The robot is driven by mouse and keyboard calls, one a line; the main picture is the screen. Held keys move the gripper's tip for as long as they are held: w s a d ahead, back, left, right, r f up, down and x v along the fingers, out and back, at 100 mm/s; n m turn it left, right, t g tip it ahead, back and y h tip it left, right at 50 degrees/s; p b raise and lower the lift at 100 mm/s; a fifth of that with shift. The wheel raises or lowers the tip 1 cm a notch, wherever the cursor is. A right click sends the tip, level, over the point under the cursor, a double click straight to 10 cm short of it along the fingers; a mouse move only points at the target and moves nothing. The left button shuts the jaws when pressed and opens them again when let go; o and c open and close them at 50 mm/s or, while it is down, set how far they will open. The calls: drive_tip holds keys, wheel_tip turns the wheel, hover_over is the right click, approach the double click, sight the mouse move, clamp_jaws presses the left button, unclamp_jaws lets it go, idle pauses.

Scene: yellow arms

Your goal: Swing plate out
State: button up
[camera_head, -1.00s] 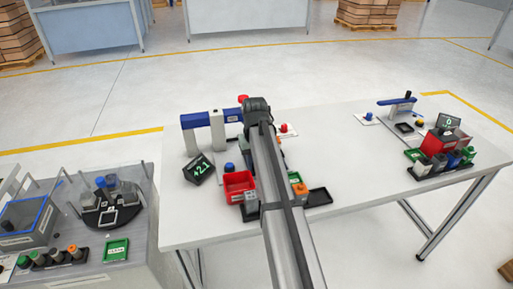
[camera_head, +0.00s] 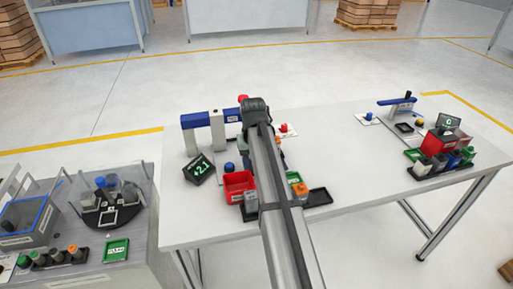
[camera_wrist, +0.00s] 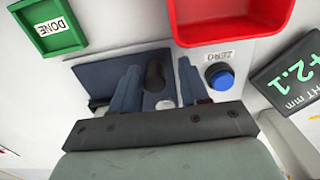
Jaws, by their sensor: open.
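In the wrist view, my gripper (camera_wrist: 159,68) has its two fingers apart, on either side of a dark rounded knob-like part (camera_wrist: 154,76). I cannot tell whether either finger touches it. Under the fingers is a flat dark blue-grey plate (camera_wrist: 105,70); I cannot tell for sure that it is the swing plate. A small light round part (camera_wrist: 166,104) shows between the fingers, nearer the gripper body. In the head view, my arm hides the gripper and this plate.
Close by are a red bin (camera_wrist: 230,15), a green tray marked DONE (camera_wrist: 48,25), a blue button (camera_wrist: 221,77) and a display reading +2.1 (camera_wrist: 295,75). In the head view, a blue-and-white gauge stand (camera_head: 217,132) stands left of my arm. The table's middle right is clear.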

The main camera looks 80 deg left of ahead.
drive_tip(key=shift+r, duration=3.75)
